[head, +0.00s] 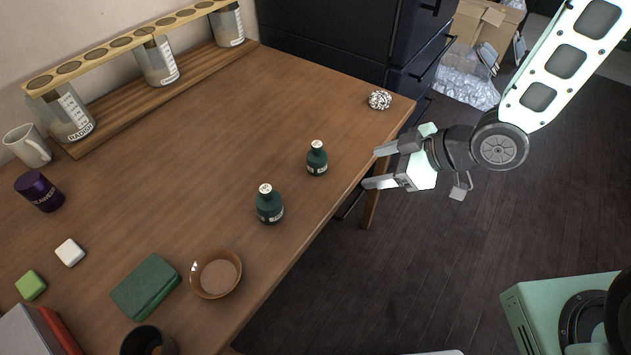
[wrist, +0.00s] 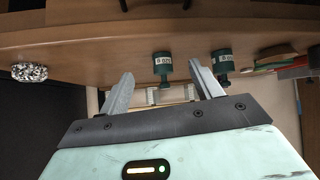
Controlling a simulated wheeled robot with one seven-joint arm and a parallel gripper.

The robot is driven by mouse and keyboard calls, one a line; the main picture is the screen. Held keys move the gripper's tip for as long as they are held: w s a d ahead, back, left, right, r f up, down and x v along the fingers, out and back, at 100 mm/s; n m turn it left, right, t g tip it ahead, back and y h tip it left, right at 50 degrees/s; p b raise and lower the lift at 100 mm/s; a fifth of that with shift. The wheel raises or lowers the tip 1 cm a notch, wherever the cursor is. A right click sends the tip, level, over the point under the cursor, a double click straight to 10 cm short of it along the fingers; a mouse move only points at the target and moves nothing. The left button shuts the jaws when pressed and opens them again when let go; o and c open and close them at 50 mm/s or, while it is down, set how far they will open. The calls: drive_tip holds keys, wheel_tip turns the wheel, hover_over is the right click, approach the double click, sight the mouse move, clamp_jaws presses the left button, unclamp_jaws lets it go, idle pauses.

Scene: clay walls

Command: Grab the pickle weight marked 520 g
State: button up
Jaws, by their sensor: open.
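Two dark green bottle-shaped weights with pale tops stand on the wooden table (head: 225,130). The farther one (head: 317,160) is nearest my gripper (head: 370,168); the other (head: 270,207) is to its lower left. In the wrist view, which shows the scene upside down, the farther weight (wrist: 162,66) lies ahead between my fingers, and its label seems to read 520 g. The second weight (wrist: 221,62) is to the right; its number is not clear. My gripper is open and empty, just off the table's right edge, apart from both weights.
A brown bowl (head: 216,274) and a green block (head: 146,287) lie at the near side. A rack with jars (head: 161,62) stands at the back. Table between rack and weights is clear.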

wheel_tip(320, 180, down, 4)
drive_tip(key=y+b, duration=0.2)
drive_tip(key=t+y+b, duration=0.4)
drive_tip(key=y+b, duration=0.2)
approach(309, 152)
drive_tip(key=shift+m, duration=0.4)
drive_tip(key=x, duration=0.4)
drive_tip(key=shift+s+a, duration=0.15)
drive_tip(key=shift+s, duration=0.05)
drive_tip(key=shift+w+f+x, duration=0.15)
drive_tip(key=shift+x, duration=1.35)
drive_tip(key=shift+w+f+x, duration=0.1)
drive_tip(key=shift+f+x, duration=0.05)
drive_tip(key=shift+x, duration=1.3)
drive_tip(key=shift+c, duration=0.4)
clamp_jaws()
